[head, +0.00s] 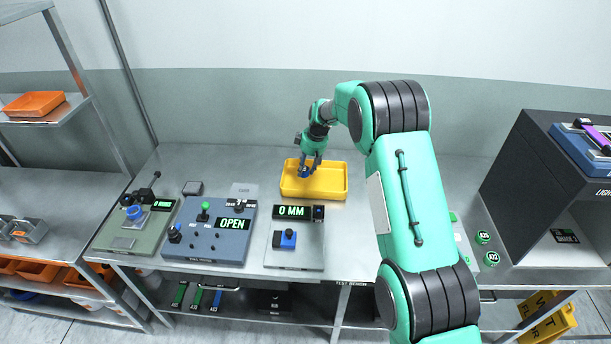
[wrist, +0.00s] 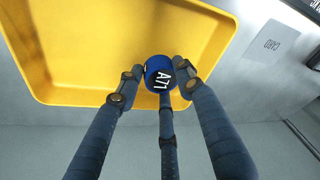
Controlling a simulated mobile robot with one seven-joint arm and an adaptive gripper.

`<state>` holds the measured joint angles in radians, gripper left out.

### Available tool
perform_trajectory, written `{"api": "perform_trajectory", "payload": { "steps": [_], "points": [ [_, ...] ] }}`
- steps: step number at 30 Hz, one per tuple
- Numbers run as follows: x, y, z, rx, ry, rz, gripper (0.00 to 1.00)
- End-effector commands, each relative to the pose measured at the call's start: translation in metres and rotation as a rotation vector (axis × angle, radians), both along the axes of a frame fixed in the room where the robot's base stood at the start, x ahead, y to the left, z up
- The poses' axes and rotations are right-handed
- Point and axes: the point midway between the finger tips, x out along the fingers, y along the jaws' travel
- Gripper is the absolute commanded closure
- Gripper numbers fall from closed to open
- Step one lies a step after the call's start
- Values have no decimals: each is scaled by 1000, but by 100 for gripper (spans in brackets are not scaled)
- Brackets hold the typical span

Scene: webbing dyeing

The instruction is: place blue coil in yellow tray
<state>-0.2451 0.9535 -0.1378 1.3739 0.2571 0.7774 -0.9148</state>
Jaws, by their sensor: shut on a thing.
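The blue coil (wrist: 158,72), marked A71, is between the fingers of my gripper (wrist: 155,88) in the wrist view. My gripper is shut on it. The yellow tray (wrist: 60,62) lies beneath the coil and fills much of the wrist view. In the head view my gripper (head: 308,168) points down over the left part of the yellow tray (head: 330,192), and the coil shows as a small blue spot (head: 303,173). I cannot tell whether the coil touches the tray floor. The tray looks otherwise empty.
A dark cabinet (head: 535,160) and round green labelled coils (head: 482,237) are at right. A grey card (wrist: 270,45) lies beside the tray.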

Motion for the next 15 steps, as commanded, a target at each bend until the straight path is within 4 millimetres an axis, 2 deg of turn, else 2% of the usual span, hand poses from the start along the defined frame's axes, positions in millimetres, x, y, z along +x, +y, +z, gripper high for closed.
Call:
{"api": "perform_trajectory", "payload": {
  "steps": [8, 15],
  "points": [
    [0, 0, -1, 0, 0, 0, 88],
    [0, 0, -25, 0, 2, -1, 88]
  ]
}}
